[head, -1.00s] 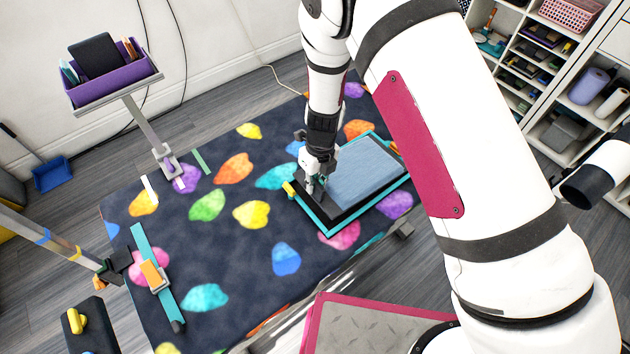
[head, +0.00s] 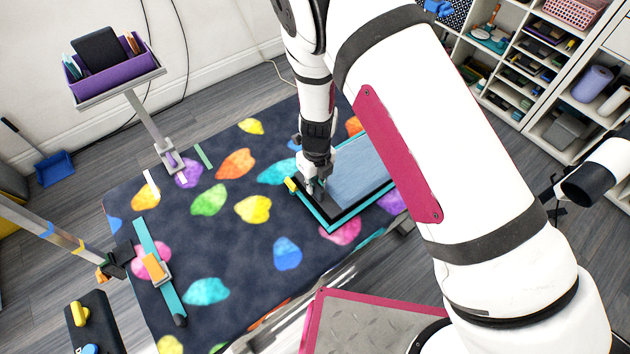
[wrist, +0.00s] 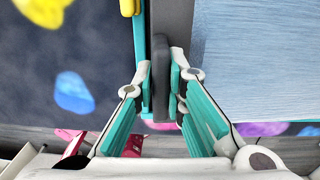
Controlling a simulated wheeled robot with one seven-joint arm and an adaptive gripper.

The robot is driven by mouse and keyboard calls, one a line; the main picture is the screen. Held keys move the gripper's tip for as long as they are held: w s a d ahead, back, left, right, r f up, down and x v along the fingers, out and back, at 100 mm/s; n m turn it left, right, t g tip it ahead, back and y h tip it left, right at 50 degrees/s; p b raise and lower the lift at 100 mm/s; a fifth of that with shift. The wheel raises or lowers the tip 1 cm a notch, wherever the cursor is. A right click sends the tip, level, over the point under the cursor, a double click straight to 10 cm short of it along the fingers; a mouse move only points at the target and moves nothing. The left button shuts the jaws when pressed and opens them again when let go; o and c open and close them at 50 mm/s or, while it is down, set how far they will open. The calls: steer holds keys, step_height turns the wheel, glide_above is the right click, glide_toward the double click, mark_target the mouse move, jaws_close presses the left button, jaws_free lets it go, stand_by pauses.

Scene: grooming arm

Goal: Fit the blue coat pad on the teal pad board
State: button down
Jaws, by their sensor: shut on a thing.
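The blue coat pad (head: 357,172) is a light blue sheet with a dark border, lying over the teal pad board (head: 322,223). In the wrist view the pad (wrist: 265,65) fills the right side, and a strip of the teal board (wrist: 139,45) shows at its left. My gripper (head: 317,192) is at the pad's left end. Its fingers (wrist: 162,85) are shut on an upright dark grey grip piece beside the blue surface. My arm hides the pad's right end. I cannot tell whether the pad sits flat inside the board's rim.
A yellow piece (head: 291,185) stands at the board's left corner. The board lies on a dark table mat (head: 232,265) with coloured blotches. A teal bar with an orange block (head: 155,267) lies at the left. A purple caddy (head: 112,75) stands behind. The mat's middle is clear.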

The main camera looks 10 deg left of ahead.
steer(key=shift+s+f, duration=0.1)
steer(key=shift+f, duration=0.35)
steer(key=shift+a+f, duration=0.1)
steer(key=shift+f, duration=0.1)
steer(key=shift+s+f+t+h, duration=0.1)
steer(key=shift+f+t+h, duration=0.2)
stand_by(0.4)
steer(key=c, duration=1.6)
jaws_free()
steer(key=shift+o, duration=0.2)
step_height(320, 180, up, 12)
steer(key=shift+a+f, duration=0.1)
steer(key=shift+f, duration=0.05)
steer(key=shift+r, duration=0.2)
